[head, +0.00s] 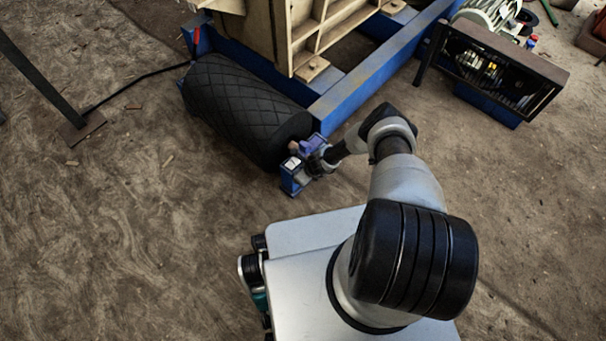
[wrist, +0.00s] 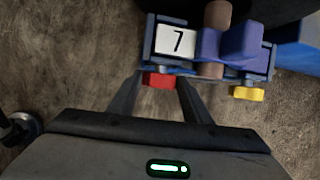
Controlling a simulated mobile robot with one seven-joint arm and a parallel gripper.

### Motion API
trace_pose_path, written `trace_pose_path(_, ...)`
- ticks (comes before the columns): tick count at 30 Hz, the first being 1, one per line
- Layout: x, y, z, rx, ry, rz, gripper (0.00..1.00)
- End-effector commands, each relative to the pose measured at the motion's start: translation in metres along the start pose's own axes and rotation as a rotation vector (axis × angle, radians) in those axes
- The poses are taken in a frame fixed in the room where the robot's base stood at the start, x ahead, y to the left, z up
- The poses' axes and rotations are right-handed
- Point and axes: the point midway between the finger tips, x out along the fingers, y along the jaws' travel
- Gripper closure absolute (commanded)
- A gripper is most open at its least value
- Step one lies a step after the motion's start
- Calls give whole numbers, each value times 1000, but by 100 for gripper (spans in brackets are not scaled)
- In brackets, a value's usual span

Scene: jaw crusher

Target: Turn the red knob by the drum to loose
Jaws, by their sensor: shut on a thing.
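The red knob (wrist: 159,80) sits under the white plate marked 7 (wrist: 177,41) on a blue bracket (wrist: 147,47). My gripper (wrist: 159,84) has one finger on each side of the red knob and is shut on it. The knob's face is partly hidden, and I cannot tell how far it is turned. The black drum (head: 244,108) with a diamond pattern lies behind the bracket in the head view. In that view my gripper (head: 312,168) is at the bracket (head: 292,178), by the drum's near end, and the red knob cannot be made out.
A yellow knob (wrist: 248,93) is on the same bracket, right of the red one. A brown shaft (wrist: 217,15) passes through the blue block. A blue frame beam (head: 365,75) runs behind my arm. Open dirt floor (head: 130,220) lies to the left.

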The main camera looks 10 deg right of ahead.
Motion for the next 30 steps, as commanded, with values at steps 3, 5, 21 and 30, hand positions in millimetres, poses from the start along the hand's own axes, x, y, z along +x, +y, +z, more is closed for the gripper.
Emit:
trace_pose_path(3,0,4,-1,-27,-1,-69,78)
trace_pose_path(5,1,6,0,-49,-1,-115,78)
trace_pose_path(21,2,12,2,-185,-4,-414,78)
trace_pose_path(30,3,14,1,-221,-3,-505,78)
